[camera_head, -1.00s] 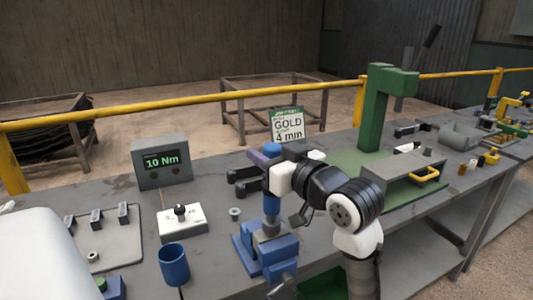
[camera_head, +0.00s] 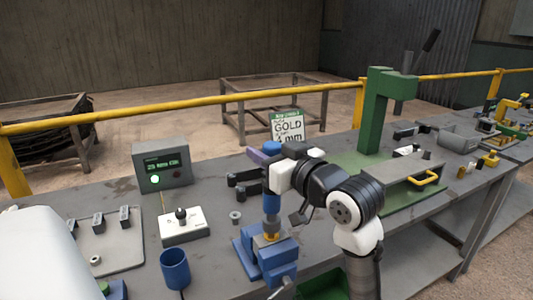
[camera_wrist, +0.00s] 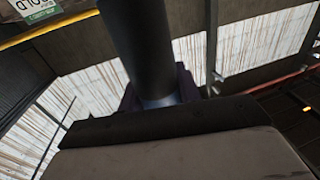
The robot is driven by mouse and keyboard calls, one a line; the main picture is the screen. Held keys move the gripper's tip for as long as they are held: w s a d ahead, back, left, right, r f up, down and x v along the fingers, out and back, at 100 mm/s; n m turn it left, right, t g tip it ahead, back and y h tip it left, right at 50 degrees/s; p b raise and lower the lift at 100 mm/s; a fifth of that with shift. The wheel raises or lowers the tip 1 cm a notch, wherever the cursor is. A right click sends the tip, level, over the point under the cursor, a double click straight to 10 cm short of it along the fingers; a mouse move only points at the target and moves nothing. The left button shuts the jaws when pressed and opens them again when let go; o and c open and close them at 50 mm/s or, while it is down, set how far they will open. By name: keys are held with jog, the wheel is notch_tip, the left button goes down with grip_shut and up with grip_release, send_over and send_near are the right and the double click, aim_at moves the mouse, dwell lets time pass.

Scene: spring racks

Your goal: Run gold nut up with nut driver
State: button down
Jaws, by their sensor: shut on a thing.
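My gripper (camera_head: 262,156) is shut on the blue nut driver (camera_head: 272,202), which stands upright over the blue vise (camera_head: 252,254). The driver's grey lower end (camera_head: 271,224) is just above a gold piece (camera_head: 270,237), which looks like the gold nut, at the top of the vise. I cannot tell whether they touch. In the wrist view the driver (camera_wrist: 140,45) is a dark cylinder between the purple fingers. The torque display box (camera_head: 162,166) shows a small green text line and a lit green lamp. A sign (camera_head: 287,125) reads GOLD.
A blue cup (camera_head: 174,270), a white switch box (camera_head: 183,226) and a small grey nut (camera_head: 235,217) stand left of the vise. A green press (camera_head: 376,115) stands behind my arm. A yellow rail (camera_head: 180,108) runs along the back.

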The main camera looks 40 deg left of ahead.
jog(key=shift+r+p, duration=1.85)
jog(key=shift+r, duration=0.75)
jog(key=shift+w+f, duration=0.1)
